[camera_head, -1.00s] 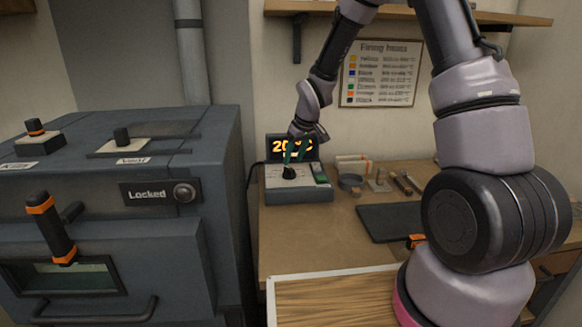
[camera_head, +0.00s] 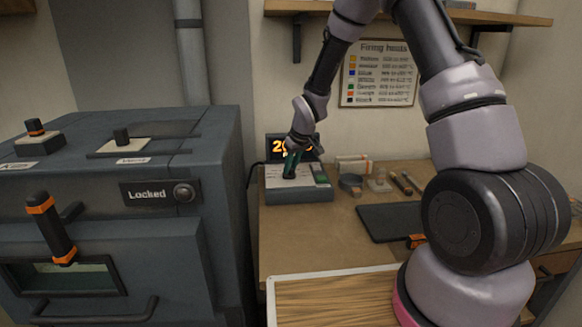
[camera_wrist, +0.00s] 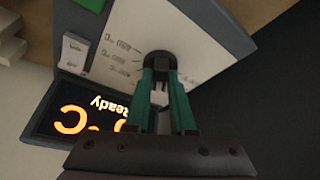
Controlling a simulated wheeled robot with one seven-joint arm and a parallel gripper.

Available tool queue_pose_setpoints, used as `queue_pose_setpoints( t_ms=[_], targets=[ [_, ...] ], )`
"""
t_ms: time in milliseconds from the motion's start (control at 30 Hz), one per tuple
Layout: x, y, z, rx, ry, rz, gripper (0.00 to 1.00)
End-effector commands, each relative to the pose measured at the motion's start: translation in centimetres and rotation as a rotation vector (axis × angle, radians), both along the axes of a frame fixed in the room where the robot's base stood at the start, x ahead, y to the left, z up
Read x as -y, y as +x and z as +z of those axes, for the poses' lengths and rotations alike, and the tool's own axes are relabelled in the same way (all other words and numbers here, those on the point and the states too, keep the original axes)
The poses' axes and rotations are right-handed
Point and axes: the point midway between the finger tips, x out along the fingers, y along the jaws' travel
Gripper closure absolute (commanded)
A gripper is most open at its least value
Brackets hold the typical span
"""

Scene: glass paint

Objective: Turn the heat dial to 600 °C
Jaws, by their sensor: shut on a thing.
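The heat dial (camera_wrist: 160,60) is a black knob on the sloped pale face of a control box (camera_head: 298,194) on the bench. My gripper (camera_head: 290,172) reaches down to it from above, and its green fingers are shut on the dial. In the wrist view the two fingers of my gripper (camera_wrist: 162,85) lie on either side of the knob. The lit display (camera_wrist: 85,115) shows orange digits, "°C" and "Ready", partly hidden by my gripper. In the head view the display (camera_head: 280,147) shows a leading 2, with the rest covered. Scale marks beside the dial are too blurred to read.
A grey kiln (camera_head: 130,200) with a "Locked" label stands at the left. A green button (camera_head: 322,180) is right of the dial. A dark mat (camera_head: 390,222) and small tools lie on the bench. A firing heats chart (camera_head: 379,73) hangs on the wall.

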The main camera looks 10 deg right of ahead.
Motion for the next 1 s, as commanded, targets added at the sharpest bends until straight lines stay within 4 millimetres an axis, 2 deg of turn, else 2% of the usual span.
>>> queue_pose_setpoints(
  t_ms=[267, 700, 1000],
  targets=[
    [-0.21, -0.12, 0.04, 0.0, -0.001, -0.073, 1.0],
    [-0.56, -0.2, 0.03, 0.001, -0.002, -0.363, 1.0],
    [-0.59, -0.19, 0.02, 0.0, 0.0, -0.494, 1.0]
  ],
)
